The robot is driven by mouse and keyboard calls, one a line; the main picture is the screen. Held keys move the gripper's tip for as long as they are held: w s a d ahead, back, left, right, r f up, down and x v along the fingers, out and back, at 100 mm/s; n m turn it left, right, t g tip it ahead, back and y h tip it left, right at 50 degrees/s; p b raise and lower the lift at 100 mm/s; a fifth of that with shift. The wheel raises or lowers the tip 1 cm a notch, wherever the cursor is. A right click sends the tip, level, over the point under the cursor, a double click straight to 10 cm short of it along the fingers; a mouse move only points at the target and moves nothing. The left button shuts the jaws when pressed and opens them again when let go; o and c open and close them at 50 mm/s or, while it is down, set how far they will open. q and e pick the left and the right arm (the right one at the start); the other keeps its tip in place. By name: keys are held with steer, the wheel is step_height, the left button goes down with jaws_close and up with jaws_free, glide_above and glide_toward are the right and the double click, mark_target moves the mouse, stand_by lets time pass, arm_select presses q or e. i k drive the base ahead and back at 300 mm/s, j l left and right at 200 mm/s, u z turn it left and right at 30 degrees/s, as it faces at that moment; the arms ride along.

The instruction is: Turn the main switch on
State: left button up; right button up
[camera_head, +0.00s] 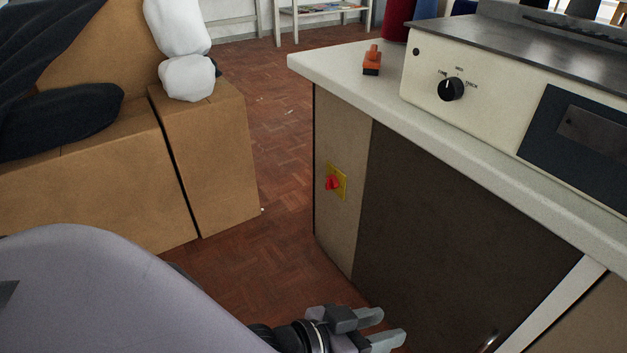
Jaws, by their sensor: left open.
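The main switch, a red rotary knob (332,183) on a yellow plate (342,176), sits on the light side panel (337,215) of the station cabinet, below the countertop. I cannot tell its on or off position from its markings. My left gripper (392,327) is at the bottom of the view, low in front of the cabinet. Its two fingers are apart with nothing between them, and they point right. It is below and to the right of the switch, well apart from it. My right gripper is not in view.
The countertop (350,75) overhangs the cabinet and carries a machine with a black dial (451,89) and a small orange-black object (371,60). Cardboard boxes (205,150) with dark cloth stand at left. Brick-patterned floor (280,200) lies free between boxes and cabinet.

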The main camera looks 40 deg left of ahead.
mark_target(332, 182)
steer(key=j, duration=0.8)
steer(key=i+j, duration=0.5)
steer(key=j, duration=0.15)
